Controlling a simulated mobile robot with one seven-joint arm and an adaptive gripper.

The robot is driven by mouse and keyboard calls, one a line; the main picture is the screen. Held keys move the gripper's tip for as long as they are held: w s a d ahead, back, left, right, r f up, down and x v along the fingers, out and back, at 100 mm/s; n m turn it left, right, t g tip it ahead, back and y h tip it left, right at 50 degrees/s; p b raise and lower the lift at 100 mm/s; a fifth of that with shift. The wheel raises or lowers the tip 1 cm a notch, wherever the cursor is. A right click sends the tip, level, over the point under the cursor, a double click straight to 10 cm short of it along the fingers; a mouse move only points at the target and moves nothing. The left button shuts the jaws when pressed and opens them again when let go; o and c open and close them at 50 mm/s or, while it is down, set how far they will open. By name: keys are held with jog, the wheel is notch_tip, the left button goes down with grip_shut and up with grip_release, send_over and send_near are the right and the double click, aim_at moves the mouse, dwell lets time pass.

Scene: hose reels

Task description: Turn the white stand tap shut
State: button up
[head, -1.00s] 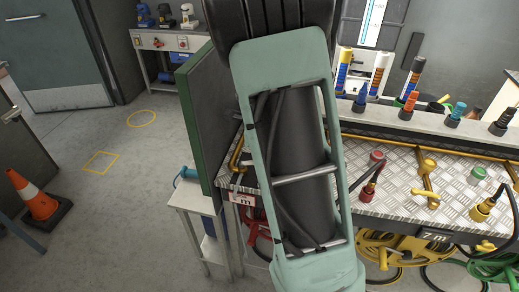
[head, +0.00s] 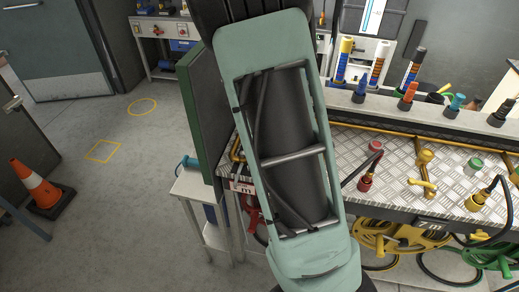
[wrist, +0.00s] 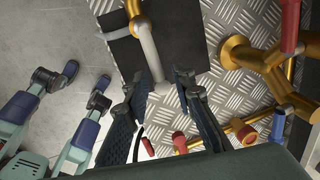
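The stand tap shows in the wrist view as a brass-coloured pipe (wrist: 137,12) with a pale grey-white lever (wrist: 149,48) over a dark plate. The lever points down the picture, towards my gripper. My gripper (wrist: 162,76) is open, with one dark finger on each side of the lever's lower end. The lever's tip lies at the gap between the fingertips; I cannot tell whether either finger touches it. In the head view my green arm covers this part of the bench, so the tap and gripper are hidden there.
A larger brass pipe (wrist: 237,52) with a red handle (wrist: 290,25) stands right of the tap. A blue-handled fitting (wrist: 278,124) and several red ones are close below. The chequer-plate bench (head: 395,160) carries more taps and hoses; a green panel (head: 200,110) stands left of my arm.

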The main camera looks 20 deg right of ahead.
jog(key=shift+a, duration=0.15)
jog(key=shift+r, duration=0.1)
jog(key=shift+a+r, duration=0.1)
jog(key=shift+r, duration=0.2)
notch_tip(320, 180, up, 11)
jog(key=s+a, duration=0.1)
jog(key=shift+s, duration=0.4)
jog(key=shift+a, duration=0.1)
